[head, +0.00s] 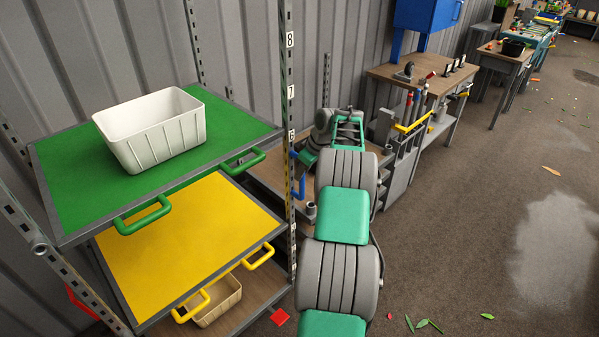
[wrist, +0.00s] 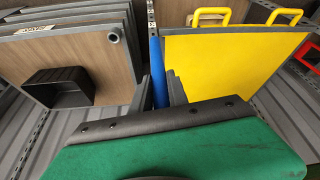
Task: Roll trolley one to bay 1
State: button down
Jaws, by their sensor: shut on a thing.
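My gripper (wrist: 160,88) has its two dark fingers on either side of an upright blue bar (wrist: 157,65) in the wrist view and is shut on it. In the head view a blue handle (head: 299,187) shows beside a low wooden surface (head: 268,176), just left of my arm. It looks like the same bar, but the fingers are hidden there. No label reading trolley one or bay 1 can be made out, so I cannot tell which thing is the trolley.
A rack at left has a green tray (head: 60,205) bearing a white bin (head: 155,135), and a yellow tray (head: 180,245) below. Its numbered post (head: 291,90) stands close to my arm. A black bin (wrist: 62,88) shows in the wrist view. Open floor (head: 480,230) lies at right.

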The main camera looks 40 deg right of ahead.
jog(key=shift+a, duration=0.2)
jog(key=c, duration=1.3)
grip_release()
jog(key=v, duration=0.7)
jog(key=shift+r, duration=0.35)
jog(key=shift+s+d, duration=0.15)
jog(key=shift+s, duration=0.05)
